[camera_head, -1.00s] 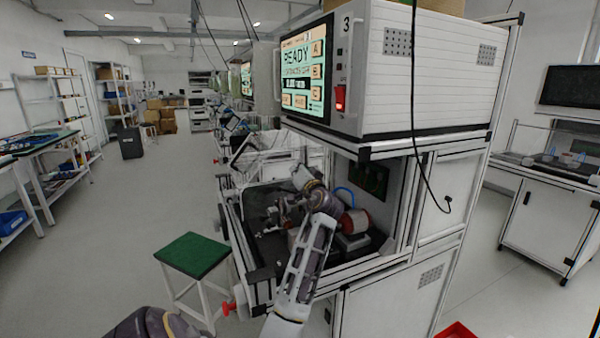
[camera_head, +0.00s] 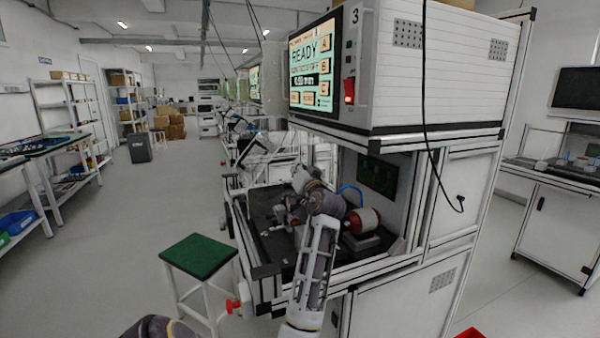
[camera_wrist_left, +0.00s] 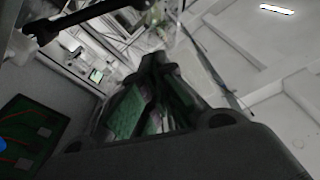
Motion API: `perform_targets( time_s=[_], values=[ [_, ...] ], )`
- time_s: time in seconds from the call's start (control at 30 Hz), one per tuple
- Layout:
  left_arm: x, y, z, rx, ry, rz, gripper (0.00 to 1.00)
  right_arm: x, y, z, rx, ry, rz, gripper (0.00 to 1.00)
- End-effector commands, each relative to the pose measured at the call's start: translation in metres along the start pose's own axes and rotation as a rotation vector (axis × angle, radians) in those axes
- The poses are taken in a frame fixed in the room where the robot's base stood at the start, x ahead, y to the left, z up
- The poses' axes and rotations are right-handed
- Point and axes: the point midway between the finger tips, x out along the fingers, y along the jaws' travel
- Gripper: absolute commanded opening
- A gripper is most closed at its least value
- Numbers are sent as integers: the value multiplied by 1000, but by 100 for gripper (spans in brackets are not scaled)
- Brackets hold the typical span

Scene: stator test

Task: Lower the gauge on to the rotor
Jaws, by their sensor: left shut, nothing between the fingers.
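The task's rotor is probably the red and white cylinder (camera_head: 364,220) on a grey block inside the test bench. My left gripper (camera_head: 284,214) is inside the bench, to the left of that cylinder and apart from it, partly hidden by my own wrist. In the left wrist view its dark fingers with green pads (camera_wrist_left: 152,100) are shut with nothing between them. I cannot make out the gauge for certain. A black and white rod-like part (camera_wrist_left: 58,27) shows at the upper left of the wrist view. My right gripper is out of view.
The bench has a dark work surface (camera_head: 262,212), white posts and a cabinet above with a lit screen (camera_head: 312,65) reading READY. A black cable (camera_head: 424,110) hangs in front. A green-topped stool (camera_head: 200,255) stands at the left.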

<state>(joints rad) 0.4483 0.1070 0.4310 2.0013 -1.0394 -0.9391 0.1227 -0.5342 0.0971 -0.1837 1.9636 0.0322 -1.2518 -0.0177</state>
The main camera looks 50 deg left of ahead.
Motion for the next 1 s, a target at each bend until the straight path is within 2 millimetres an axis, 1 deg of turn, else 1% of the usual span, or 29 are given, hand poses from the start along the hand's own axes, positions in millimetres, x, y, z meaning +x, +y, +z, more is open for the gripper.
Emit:
perform_targets(
  time_s=[0.2, 0.4, 0.67, 1.0],
  values=[
    [-1, -3, 7, -48, 0, -7, 0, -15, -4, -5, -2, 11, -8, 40],
    [-2, -7, 12, -72, -1, -10, 0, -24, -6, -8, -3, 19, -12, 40],
    [-3, -12, 18, -78, 0, -11, 0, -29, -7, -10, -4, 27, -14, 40],
    [-4, -19, 32, -77, -1, -11, 0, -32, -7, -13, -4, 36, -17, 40]
  ],
)
